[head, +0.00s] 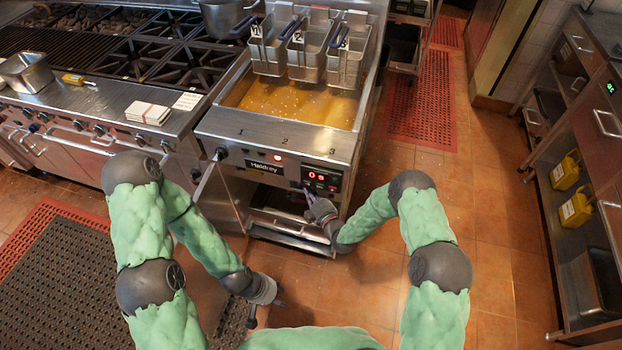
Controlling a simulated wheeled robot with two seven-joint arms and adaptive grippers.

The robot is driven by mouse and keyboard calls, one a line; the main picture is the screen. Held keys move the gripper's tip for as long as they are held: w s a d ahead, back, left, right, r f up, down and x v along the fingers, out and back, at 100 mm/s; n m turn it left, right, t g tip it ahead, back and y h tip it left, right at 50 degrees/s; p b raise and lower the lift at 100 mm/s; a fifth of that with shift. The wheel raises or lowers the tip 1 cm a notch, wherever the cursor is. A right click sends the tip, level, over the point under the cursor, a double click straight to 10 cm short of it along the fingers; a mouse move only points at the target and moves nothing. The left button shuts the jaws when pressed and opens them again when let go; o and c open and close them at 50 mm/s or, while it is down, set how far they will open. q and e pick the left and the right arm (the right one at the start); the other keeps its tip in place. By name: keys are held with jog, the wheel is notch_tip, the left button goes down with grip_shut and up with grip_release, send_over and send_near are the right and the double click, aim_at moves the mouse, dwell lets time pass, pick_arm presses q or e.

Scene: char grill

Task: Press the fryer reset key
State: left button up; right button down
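The fryer (290,140) stands in the middle, with orange oil and an upper front ledge marked 1, 2 and 3. Its dark control panel (322,181) has a lit red display and small keys. The reset key cannot be told apart at this size. My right gripper (307,192) is at the panel's lower left edge, its narrow fingertips pointing up; contact is unclear, and so is whether they are shut. My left gripper (266,311) hangs low in front of the fryer, away from the panel, with its fingers apart and nothing visible between them.
Numbered fryer baskets (306,62) hang above the oil. A fryer cabinet door (218,192) stands open at the left. The stove (135,60) adjoins at left. A steel counter with shelves (588,130) is at right, with open tile floor between.

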jog(key=shift+w+d+b, duration=0.2)
jog(key=shift+w+b, duration=0.05)
jog(key=shift+w, duration=0.3)
jog(key=shift+w+d+b, duration=0.15)
jog(key=shift+w+b, duration=0.05)
jog(key=shift+w, duration=0.3)
jog(key=shift+w, duration=0.15)
dwell(0.6)
jog(key=shift+w+d+b, duration=0.15)
jog(key=shift+w+b, duration=0.1)
jog(key=shift+b, duration=0.15)
jog(key=shift+w+d+b, duration=0.1)
jog(key=shift+w+b, duration=0.25)
dwell(0.6)
jog(key=shift+s, duration=0.15)
jog(key=shift+s+a, duration=0.25)
jog(key=shift+s, duration=0.3)
dwell(0.3)
